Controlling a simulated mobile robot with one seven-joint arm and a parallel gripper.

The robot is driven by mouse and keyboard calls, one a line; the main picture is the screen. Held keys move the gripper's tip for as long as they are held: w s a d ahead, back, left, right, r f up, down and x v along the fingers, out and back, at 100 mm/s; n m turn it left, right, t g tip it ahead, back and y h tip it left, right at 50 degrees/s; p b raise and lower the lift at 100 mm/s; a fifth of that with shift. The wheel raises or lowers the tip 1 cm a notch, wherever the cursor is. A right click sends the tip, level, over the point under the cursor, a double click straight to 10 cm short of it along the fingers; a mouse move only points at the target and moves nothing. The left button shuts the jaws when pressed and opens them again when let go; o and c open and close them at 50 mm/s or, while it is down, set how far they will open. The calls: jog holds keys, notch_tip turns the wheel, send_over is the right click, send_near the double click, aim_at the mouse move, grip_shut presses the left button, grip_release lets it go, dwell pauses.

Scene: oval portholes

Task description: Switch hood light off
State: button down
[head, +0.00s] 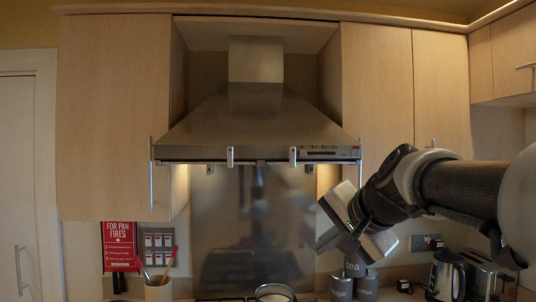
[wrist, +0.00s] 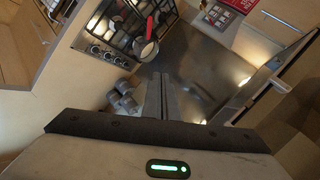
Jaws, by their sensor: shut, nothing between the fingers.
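The steel range hood (head: 255,120) hangs on the wall between wooden cupboards. Its control panel (head: 330,152) is a dark strip with small buttons at the right end of the front edge. Warm light glows under both ends of the hood, so its light looks on. In the wrist view bright spots show by the hood's edge (wrist: 265,78). My gripper (head: 326,239) is below and just in front of the panel's right end, apart from it, tilted down and left. Its fingers (wrist: 160,92) are together with nothing between them. Single button states are too small to tell.
Below are the hob (wrist: 125,30) with a pan (head: 274,292), canisters (head: 366,286), a kettle (head: 447,275) and a toaster (head: 485,277). A red fire sign (head: 120,246) hangs at left. Bar handles (head: 360,160) stand out beside the hood. Space in front of the splashback is clear.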

jog(key=w+d+r+m+t+h, duration=0.1)
jog(key=w+d+r+m+t, duration=0.1)
jog(key=d+r, duration=0.6)
jog(key=w+d+r+m+t+h, duration=0.1)
jog(key=w+d+r+m+t, duration=0.2)
jog(key=d+r, duration=0.5)
notch_tip(320, 180, up, 4)
jog(key=w+m, duration=0.1)
jog(key=m, duration=0.1)
jog(key=shift+d+m+t+p, duration=0.15)
jog(key=shift+m+t+p, duration=0.15)
jog(key=shift+m+p, duration=0.1)
